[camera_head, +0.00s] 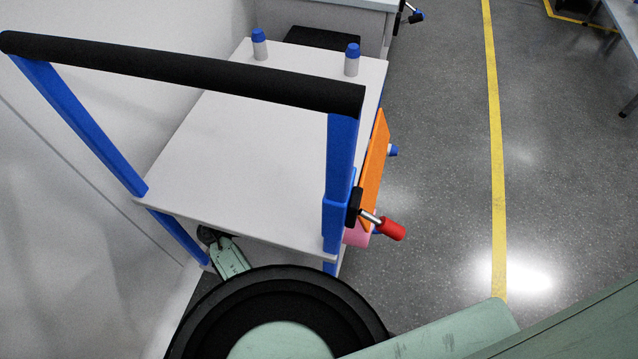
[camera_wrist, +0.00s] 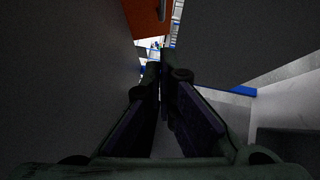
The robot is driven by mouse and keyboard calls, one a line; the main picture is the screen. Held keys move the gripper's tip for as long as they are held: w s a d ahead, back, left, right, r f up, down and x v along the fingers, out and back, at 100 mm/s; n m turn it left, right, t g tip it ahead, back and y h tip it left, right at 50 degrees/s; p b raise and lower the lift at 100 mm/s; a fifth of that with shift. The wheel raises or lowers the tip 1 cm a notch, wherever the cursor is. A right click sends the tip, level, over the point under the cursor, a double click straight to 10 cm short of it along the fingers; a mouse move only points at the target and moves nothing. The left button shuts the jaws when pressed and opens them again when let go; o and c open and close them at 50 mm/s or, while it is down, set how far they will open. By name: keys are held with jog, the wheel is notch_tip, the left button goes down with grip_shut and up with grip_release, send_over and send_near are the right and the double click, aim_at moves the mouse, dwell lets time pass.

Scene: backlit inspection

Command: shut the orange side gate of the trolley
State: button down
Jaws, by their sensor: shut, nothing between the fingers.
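The trolley (camera_head: 235,130) has a pale grey top, blue posts and a black push bar across its near end. Its orange side gate (camera_head: 374,175) shows as a narrow slanted panel along the trolley's right side, seen nearly edge-on. I cannot tell how far it stands open. A red-handled lever (camera_head: 390,228) sticks out by the near right post. In the wrist view an orange panel (camera_wrist: 148,18), apparently the gate, is at the top, beyond my fingertips. My gripper (camera_wrist: 166,66) is shut and empty, between dark grey surfaces.
Two blue-capped pegs (camera_head: 260,44) (camera_head: 352,59) stand at the far end of the trolley top. A pale wall is close on the left. Open grey floor with a yellow line (camera_head: 495,150) lies to the right. My green arm crosses the bottom right.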

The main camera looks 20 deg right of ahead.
jog(key=s+p+x, duration=0.2)
jog(key=p+x, duration=0.2)
jog(key=x, duration=0.8)
jog(key=shift+s+d+r, duration=0.35)
jog(key=shift+d, duration=0.2)
jog(key=shift+s+d+f+b, duration=0.4)
jog(key=shift+d+f+b, duration=0.05)
jog(key=shift+d+b, duration=0.05)
jog(key=shift+r, duration=0.15)
